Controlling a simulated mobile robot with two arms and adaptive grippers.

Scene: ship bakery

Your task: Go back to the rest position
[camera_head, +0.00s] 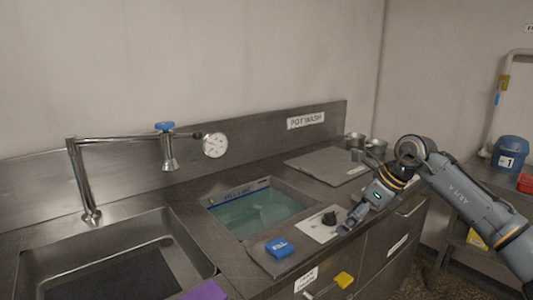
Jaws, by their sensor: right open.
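My right gripper (350,220) hangs at the end of my right arm, which comes in from the right. It is open, with its fingers pointing down and left near the front edge of the steel counter, beside a control panel (318,229) with a black knob (329,218). I see nothing between its fingers. I cannot tell whether a fingertip touches the panel. My left gripper is not in view.
A basin of greenish water (258,212) lies left of the panel, with a blue block (279,247) in front.

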